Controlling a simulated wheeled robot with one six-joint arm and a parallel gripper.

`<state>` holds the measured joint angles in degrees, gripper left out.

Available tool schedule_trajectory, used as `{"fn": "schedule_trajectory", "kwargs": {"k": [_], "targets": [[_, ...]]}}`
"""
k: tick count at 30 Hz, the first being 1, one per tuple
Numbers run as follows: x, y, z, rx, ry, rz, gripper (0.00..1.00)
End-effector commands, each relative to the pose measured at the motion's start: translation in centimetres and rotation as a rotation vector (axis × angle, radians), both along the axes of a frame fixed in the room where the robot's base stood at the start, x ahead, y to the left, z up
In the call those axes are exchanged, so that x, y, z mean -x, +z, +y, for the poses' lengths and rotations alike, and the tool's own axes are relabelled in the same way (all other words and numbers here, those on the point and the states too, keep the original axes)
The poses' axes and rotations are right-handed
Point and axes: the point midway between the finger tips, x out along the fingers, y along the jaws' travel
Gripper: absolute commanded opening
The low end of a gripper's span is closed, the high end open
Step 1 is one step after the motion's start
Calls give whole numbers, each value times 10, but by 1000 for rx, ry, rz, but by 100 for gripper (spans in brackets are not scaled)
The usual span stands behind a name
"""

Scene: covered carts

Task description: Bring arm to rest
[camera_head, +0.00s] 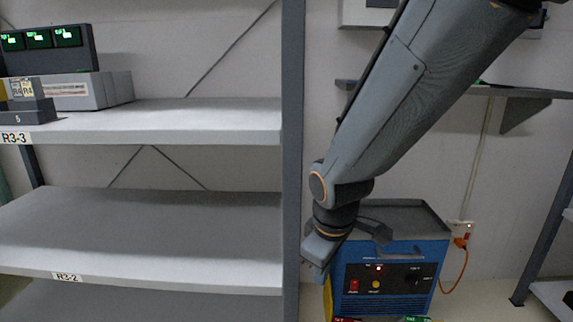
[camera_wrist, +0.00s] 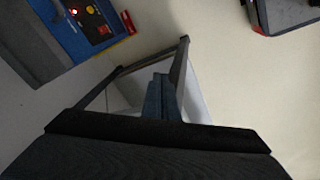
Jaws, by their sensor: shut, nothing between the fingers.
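My arm reaches down from the upper right in the head view, in front of the wall and a blue machine. My gripper (camera_head: 318,258) hangs at its lower end, pointing down, close to the right of the rack's upright post. In the wrist view the fingers of my gripper (camera_wrist: 160,82) are together, with nothing seen between them.
The grey rack (camera_head: 293,150) stands left; its middle shelf (camera_head: 150,225) is bare. Boxes with green displays (camera_head: 55,38) sit on the upper shelf. The blue machine (camera_head: 390,285) stands behind my gripper, with an orange cable (camera_head: 455,270) at its right. Pale floor shows beyond.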

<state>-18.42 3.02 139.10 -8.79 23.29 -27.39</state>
Motion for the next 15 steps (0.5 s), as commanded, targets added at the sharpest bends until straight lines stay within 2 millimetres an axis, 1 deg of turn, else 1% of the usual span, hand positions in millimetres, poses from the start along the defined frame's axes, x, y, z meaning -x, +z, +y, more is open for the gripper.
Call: {"fn": "schedule_trajectory", "kwargs": {"k": [1,3,6,9,15], "targets": [[20,11,16,-29,-38,19,0],[46,20,32,-65,-105,56,0],[79,31,49,-106,-181,106,0],[107,39,62,-136,-239,152,0],[156,52,79,-180,-331,236,0]]}}
